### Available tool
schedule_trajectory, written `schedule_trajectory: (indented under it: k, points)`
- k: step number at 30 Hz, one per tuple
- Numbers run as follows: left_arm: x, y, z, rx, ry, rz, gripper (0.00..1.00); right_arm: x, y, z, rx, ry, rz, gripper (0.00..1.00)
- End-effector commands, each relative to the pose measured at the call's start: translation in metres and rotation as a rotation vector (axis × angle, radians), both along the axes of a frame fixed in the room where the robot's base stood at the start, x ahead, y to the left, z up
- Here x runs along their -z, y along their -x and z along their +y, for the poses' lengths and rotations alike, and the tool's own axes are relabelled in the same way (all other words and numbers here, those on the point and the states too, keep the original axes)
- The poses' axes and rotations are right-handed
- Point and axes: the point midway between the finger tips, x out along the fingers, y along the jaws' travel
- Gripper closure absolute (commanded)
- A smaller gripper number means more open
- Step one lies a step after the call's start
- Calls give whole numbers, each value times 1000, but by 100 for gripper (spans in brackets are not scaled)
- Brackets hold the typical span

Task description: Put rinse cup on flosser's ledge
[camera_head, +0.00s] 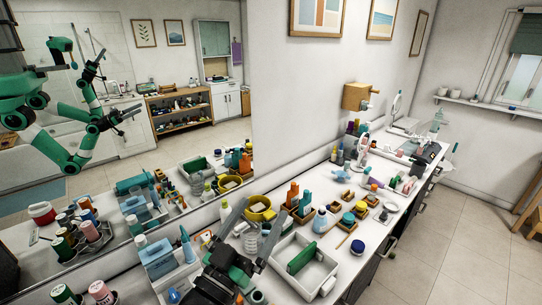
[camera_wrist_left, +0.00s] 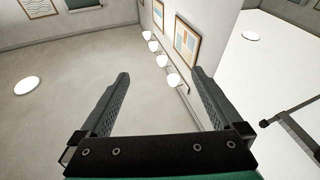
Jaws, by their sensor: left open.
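My left gripper (camera_head: 262,214) is raised over the front of the counter, with two dark fingers spread apart and nothing between them. In the left wrist view my left gripper (camera_wrist_left: 160,76) is also open and empty, facing walls and pictures. Behind the fingers a clear ribbed vessel (camera_head: 250,243) shows partly; I cannot tell whether it is the rinse cup. A blue-topped box (camera_head: 158,252) beside a blue pointed nozzle (camera_head: 186,240) stands left of the gripper and may be the flosser. Its ledge is not clear to me. My right gripper is not in view.
A white tray with a green divider (camera_head: 325,270) stands right of the gripper. A large mirror (camera_head: 130,130) lines the left wall.

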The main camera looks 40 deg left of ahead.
Motion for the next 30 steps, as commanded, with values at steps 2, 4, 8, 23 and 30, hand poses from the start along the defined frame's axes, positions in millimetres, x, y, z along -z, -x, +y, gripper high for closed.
schedule_trajectory:
  k: [2, 4, 8, 23, 30]
  points:
    - [-92, 5, -34, 76, -34, -164, 0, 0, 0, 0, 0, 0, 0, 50]
    - [-157, 22, -61, 134, -59, -284, 0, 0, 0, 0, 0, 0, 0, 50]
    - [-235, 59, -95, 209, -95, -443, 0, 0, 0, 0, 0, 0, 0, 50]
    - [-267, 80, -108, 239, -111, -513, 0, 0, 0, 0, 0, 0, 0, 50]
    - [-273, 79, -99, 238, -37, -606, 0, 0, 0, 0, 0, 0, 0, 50]
